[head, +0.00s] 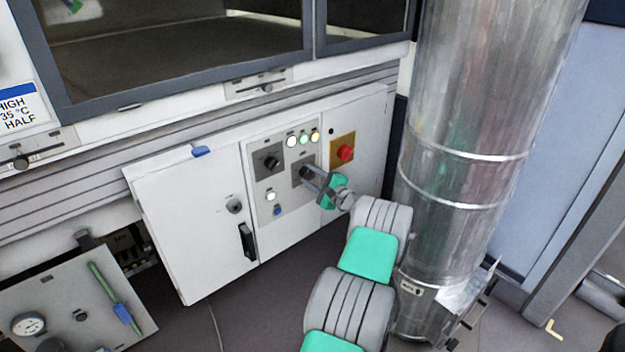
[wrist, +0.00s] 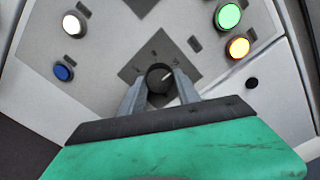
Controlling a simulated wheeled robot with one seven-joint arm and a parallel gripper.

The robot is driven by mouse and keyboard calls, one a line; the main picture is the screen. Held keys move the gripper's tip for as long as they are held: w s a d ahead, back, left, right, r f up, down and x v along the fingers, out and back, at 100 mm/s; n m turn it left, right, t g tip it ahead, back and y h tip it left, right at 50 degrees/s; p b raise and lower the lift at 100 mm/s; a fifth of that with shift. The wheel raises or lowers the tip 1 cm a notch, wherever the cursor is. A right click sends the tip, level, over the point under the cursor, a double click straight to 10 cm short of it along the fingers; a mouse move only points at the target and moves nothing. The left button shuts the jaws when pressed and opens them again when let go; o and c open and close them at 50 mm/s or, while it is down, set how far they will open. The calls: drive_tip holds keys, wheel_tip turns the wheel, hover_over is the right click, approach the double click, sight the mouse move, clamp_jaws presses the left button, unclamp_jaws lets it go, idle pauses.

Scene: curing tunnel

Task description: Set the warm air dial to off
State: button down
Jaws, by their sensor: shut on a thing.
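A black round dial (wrist: 159,77) with a white pointer line sits on a grey plate (wrist: 132,70) of the control panel. In the wrist view its pointer slants toward the upper right of the picture. The marks around it are too small to read. My gripper (wrist: 160,80) is shut on this dial, one finger on each side; in the head view my gripper (head: 313,178) reaches the same panel from the right. A second dial (head: 271,162) sits on a dark plate to the upper left. I cannot read which is labelled warm air.
Green (wrist: 228,16), amber (wrist: 238,46), white (wrist: 72,24) and blue (wrist: 63,72) buttons or lamps surround the dial. A red knob (head: 345,153) on a yellow plate is close to the right. A large metal duct (head: 470,120) stands right of the panel. A cabinet door (head: 190,215) is at left.

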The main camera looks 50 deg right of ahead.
drive_tip(key=n+b, duration=0.3)
drive_tip(key=n, duration=0.3)
drive_tip(key=shift+d+b, duration=0.2)
drive_tip(key=shift+b, duration=0.1)
drive_tip(key=n+b, duration=0.2)
drive_tip(key=n, duration=0.1)
drive_tip(key=n+b, duration=0.2)
drive_tip(key=n, duration=0.1)
drive_tip(key=shift+r+n, duration=0.2)
drive_tip(key=shift+n, duration=0.2)
drive_tip(key=n, duration=0.1)
drive_tip(key=n+b, duration=0.1)
drive_tip(key=n, duration=0.1)
drive_tip(key=n+b, duration=0.1)
drive_tip(key=n, duration=0.1)
drive_tip(key=shift+r, duration=0.3)
drive_tip(key=n, duration=0.6)
drive_tip(key=shift+a+r, duration=0.1)
drive_tip(key=shift+r, duration=0.05)
drive_tip(key=shift+n, duration=0.3)
drive_tip(key=c, duration=1.1)
unclamp_jaws()
drive_tip(key=shift+c, duration=0.2)
drive_tip(key=shift+o, duration=1.3)
drive_tip(key=shift+a+f+b, duration=0.1)
drive_tip(key=shift+f+b, duration=0.2)
drive_tip(key=shift+f, duration=0.05)
drive_tip(key=shift+s, duration=0.1)
